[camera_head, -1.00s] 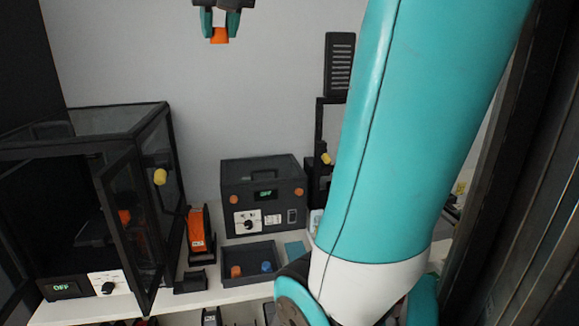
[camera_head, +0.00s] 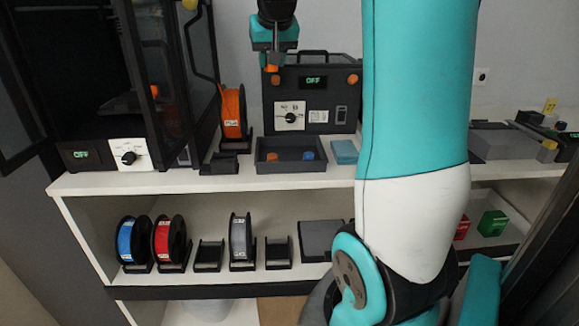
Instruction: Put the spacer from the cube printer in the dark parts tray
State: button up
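My gripper (camera_head: 272,62) is at the top middle, shut on a small orange piece (camera_head: 271,68), the spacer, which shows just below the fingers. The gripper hangs above the dark parts tray (camera_head: 290,168) in the picture, in front of the dark box with the dial. The tray stands on the white worktop and holds an orange piece (camera_head: 272,156) at left and a blue piece (camera_head: 308,155) at right. The cube printer (camera_head: 72,130) is at the left with its framed glass door (camera_head: 140,80) open and its display reading OFF.
A dark box (camera_head: 312,95) with an OFF display stands behind the tray. An orange spool (camera_head: 233,112) is left of it, a blue block (camera_head: 344,152) right of the tray. Several spools and holders fill the lower shelf. My arm hides the right middle.

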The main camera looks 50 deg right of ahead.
aim_at(272, 149)
notch_tip(272, 149, down, 21)
jog(key=shift+w+d+f+b, duration=0.1)
jog(key=shift+w+f+b, duration=0.1)
jog(key=shift+b, duration=1.05)
jog(key=shift+f, duration=0.1)
jog(key=shift+f, duration=0.15)
jog(key=o, duration=0.7)
jog(key=shift+c, duration=0.2)
